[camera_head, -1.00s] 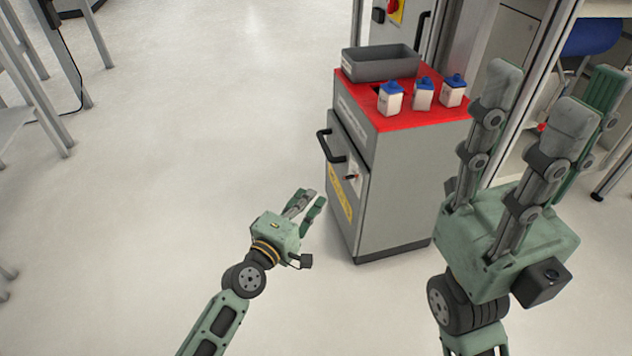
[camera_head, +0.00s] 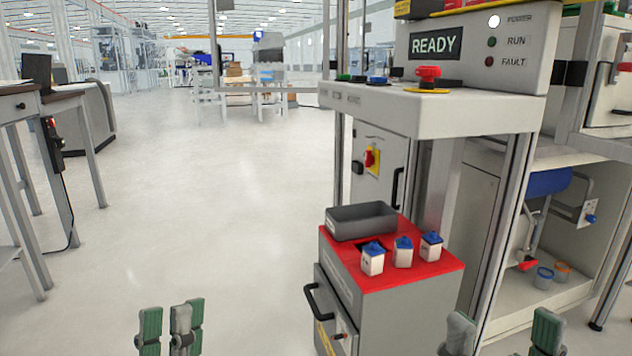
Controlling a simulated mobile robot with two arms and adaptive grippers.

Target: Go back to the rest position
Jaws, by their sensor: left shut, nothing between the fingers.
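My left gripper (camera_head: 171,328) shows at the bottom edge, left of the middle. Only its green and grey fingertips are in view, pointing up and close together, with nothing held. My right gripper (camera_head: 504,334) shows at the bottom right. Its fingertips stand well apart with nothing visible between them. The palms and both arms are below the picture's edge.
A grey cabinet with a red top (camera_head: 400,279) stands between the grippers, bearing a grey bin (camera_head: 361,221) and three blue-capped bottles (camera_head: 403,252). Behind it is a machine with a READY panel (camera_head: 434,43). Tables (camera_head: 60,104) stand at left. Open floor (camera_head: 210,200) lies between.

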